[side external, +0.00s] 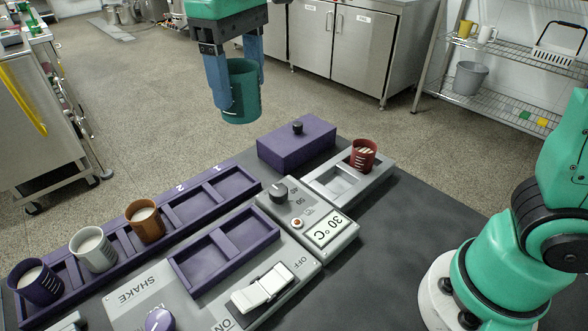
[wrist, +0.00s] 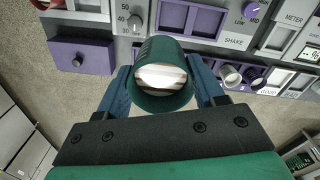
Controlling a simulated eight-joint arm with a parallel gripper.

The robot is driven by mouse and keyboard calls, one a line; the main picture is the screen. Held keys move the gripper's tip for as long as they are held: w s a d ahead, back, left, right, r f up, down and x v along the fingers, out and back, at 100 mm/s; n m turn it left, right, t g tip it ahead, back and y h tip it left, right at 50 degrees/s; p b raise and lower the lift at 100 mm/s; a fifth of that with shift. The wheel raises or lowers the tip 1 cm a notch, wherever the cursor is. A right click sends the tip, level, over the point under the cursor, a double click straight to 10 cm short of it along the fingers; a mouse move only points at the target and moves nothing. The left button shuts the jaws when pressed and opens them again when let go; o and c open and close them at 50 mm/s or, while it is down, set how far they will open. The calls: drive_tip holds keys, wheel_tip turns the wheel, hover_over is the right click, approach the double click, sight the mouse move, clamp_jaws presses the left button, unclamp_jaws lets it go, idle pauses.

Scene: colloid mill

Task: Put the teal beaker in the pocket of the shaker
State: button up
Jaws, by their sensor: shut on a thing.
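The teal beaker (side external: 241,100) is held upright in the air beyond the bench's far edge, in the side view. My gripper (side external: 243,95) is shut on it, with blue fingers on either side of its wall. In the wrist view the teal beaker (wrist: 160,52) sits between the fingertips, its mouth toward the camera and pale contents inside. The shaker (side external: 122,298), a grey unit marked SHAKE, carries a purple frame (side external: 237,266) with two pockets, both empty. The held beaker is apart from the shaker, above and behind it.
A long purple rack (side external: 112,278) holds purple (side external: 38,284), white (side external: 93,252) and orange (side external: 146,224) beakers; its far slots are empty. A purple box (side external: 296,147) with a black knob stands at the back. A red beaker (side external: 364,156) sits in a grey tray (side external: 322,191).

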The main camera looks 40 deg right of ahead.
drive_tip(key=f, duration=0.5)
drive_tip(key=a+f, duration=0.1)
drive_tip(key=f, duration=0.4)
drive_tip(key=a+f, duration=0.1)
drive_tip(key=f, duration=0.4)
drive_tip(key=shift+s+a+f, duration=0.15)
drive_tip(key=shift+s+a, duration=0.05)
drive_tip(key=shift+f, duration=2.35)
drive_tip(key=shift+f, duration=0.15)
drive_tip(key=o, duration=1.3)
